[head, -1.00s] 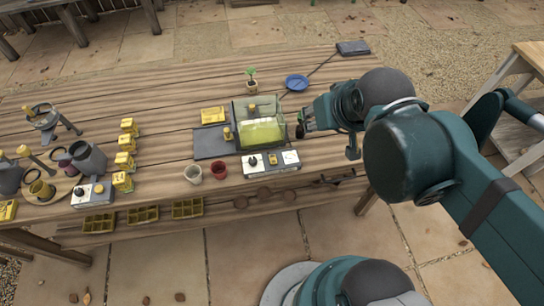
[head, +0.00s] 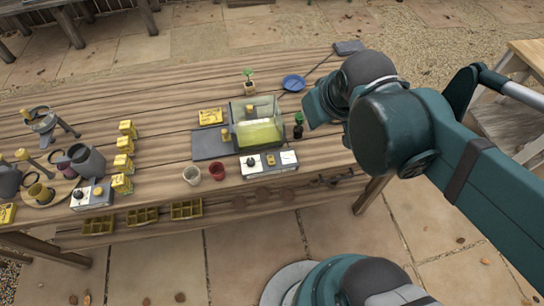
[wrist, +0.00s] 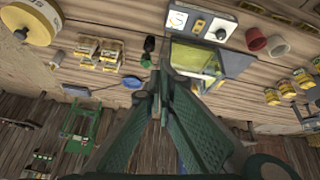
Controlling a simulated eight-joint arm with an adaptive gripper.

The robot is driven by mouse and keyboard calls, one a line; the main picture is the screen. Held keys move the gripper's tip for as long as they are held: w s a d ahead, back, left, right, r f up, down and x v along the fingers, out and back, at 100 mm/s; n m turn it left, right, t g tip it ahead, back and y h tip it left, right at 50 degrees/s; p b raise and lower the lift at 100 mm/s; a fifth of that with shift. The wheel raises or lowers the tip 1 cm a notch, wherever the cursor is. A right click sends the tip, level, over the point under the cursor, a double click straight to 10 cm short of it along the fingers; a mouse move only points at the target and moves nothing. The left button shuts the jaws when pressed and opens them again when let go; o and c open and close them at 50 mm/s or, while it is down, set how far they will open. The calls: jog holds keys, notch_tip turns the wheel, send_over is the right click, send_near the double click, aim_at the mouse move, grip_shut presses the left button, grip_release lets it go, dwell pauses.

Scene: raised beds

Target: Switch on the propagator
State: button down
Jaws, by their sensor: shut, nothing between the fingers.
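The propagator (head: 262,134), a clear box with yellow-green inside, stands on the bench in the head view; it also shows in the wrist view (wrist: 190,58). In front of it is a pale control box (head: 262,173) with a black knob (head: 251,161), a small yellow switch (head: 270,159) and a white dial (head: 288,157). This box is at the top of the wrist view (wrist: 208,38). The switch's setting is too small to tell. My gripper (wrist: 163,72) is shut and empty, apart from the control box. In the head view my arm hides its fingertips.
A dark bottle (head: 298,127) stands just right of the propagator. Two small pots (head: 217,170) are left of the control box. A similar control box (head: 92,196) stands far left near several yellow packets. A blue dish (head: 293,83) and seedling (head: 249,84) are behind.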

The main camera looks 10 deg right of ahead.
jog(key=w+a+n+g+p, duration=0.1)
jog(key=w+a+n+g, duration=0.1)
jog(key=n, duration=0.2)
jog(key=n+g+p, duration=0.5)
jog(key=n+g, duration=0.1)
jog(key=n, duration=0.6)
send_over(272, 164)
jog(key=w, duration=0.2)
notch_tip(272, 164, down, 8)
jog(key=shift+w, duration=0.15)
jog(key=shift+b, duration=0.3)
jog(key=f, duration=0.4)
jog(key=s+f+b, duration=0.1)
jog(key=f, duration=0.4)
jog(key=f+b, duration=0.1)
jog(key=f, duration=0.3)
jog(key=shift+s+f, duration=0.2)
jog(key=shift+s, duration=0.2)
jog(key=shift+f, duration=0.15)
jog(key=shift+s+f+t+b, duration=0.1)
jog(key=shift+f+t+b, duration=0.05)
jog(key=shift+t+b, duration=0.2)
